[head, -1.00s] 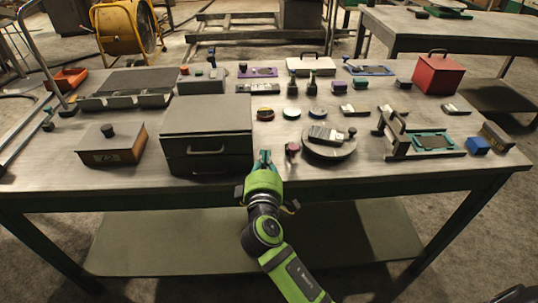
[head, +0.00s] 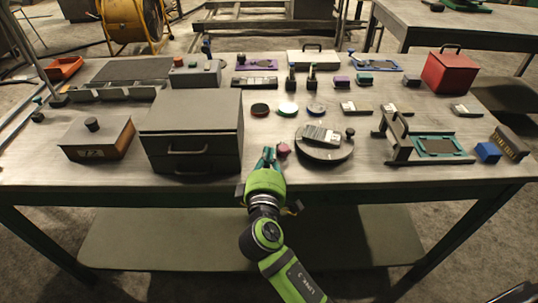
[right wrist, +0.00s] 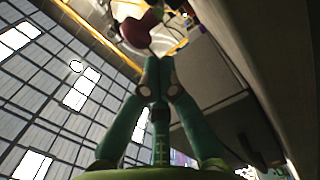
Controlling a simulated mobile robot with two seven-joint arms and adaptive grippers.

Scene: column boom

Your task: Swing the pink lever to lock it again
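The pink lever's round knob (head: 283,149) shows near the table's front edge, between the dark drawer box and the round turntable. Its stem and base are not clear to me. In the right wrist view a dark pinkish-red knob (right wrist: 138,30) sits just beyond the fingertips. My right gripper (head: 268,154) is just left of the knob in the head view, very close to it. Its teal fingers come together at the tips (right wrist: 162,66) and look shut, with nothing visible between them. I cannot tell whether they touch the lever. My left gripper is out of view.
The dark drawer box (head: 192,130) stands close on the left of the right gripper. The round turntable (head: 340,156) with a block on it is on the right. Several pucks and blocks lie behind. The table's front edge (head: 370,187) passes near my wrist.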

